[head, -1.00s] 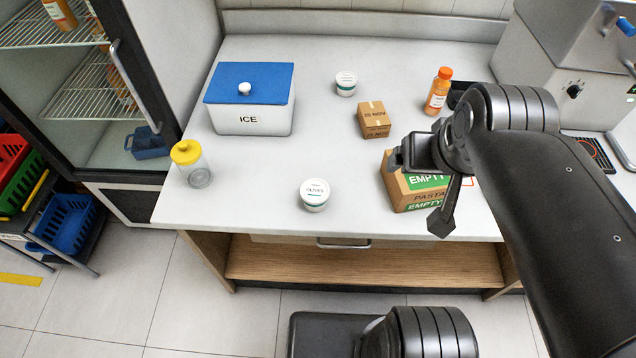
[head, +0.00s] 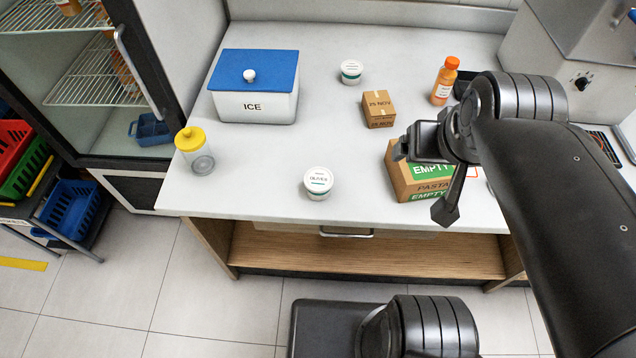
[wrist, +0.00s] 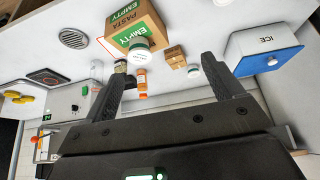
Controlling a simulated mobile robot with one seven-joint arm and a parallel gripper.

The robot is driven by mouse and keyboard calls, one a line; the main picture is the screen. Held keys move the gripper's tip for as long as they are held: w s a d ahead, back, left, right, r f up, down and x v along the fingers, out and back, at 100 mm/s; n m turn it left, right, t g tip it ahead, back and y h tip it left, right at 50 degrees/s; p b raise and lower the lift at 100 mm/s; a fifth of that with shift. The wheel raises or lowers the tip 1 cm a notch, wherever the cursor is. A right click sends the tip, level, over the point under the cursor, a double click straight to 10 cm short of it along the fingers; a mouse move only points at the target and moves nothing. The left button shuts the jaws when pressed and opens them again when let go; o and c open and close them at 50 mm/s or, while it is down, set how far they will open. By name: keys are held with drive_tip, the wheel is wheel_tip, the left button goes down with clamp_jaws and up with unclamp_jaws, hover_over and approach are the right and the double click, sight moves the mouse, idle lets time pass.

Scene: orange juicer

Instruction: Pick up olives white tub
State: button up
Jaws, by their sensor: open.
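The olives white tub (head: 318,183) is small and round, with a white labelled lid and a green band. It stands upright near the front edge of the counter. My gripper (head: 446,212) is in front of the pasta box, right of the tub and well apart from it. In the wrist view my gripper (wrist: 160,68) has its fingers spread, with nothing held between them. A white round thing cut off at the wrist view's top edge (wrist: 237,3) may be the olives tub; I cannot tell for sure.
A similar white tub (head: 351,72) stands farther back. A blue-lidded ice box (head: 255,106), a yellow-lidded jar (head: 202,160), a small carton (head: 378,110), an orange bottle (head: 445,82) and the pasta box (head: 402,180) share the counter (head: 262,185). Counter around the olives tub is clear.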

drive_tip(key=shift+w, duration=0.1)
drive_tip(key=n+g, duration=0.6)
hover_over(318, 178)
drive_tip(key=f, duration=1.7)
drive_tip(key=shift+a+f, duration=0.1)
drive_tip(key=shift+a, duration=0.15)
drive_tip(key=shift+a+f, duration=0.1)
drive_tip(key=shift+f, duration=0.2)
wheel_tip(318, 178, down, 5)
drive_tip(key=shift+f, duration=0.1)
drive_tip(key=shift+d+f, duration=0.25)
drive_tip(key=shift+f, duration=1.1)
drive_tip(key=shift+d+f, duration=0.2)
drive_tip(key=shift+f, duration=1.15)
drive_tip(key=shift+c, duration=0.5)
drive_tip(key=c, duration=0.9)
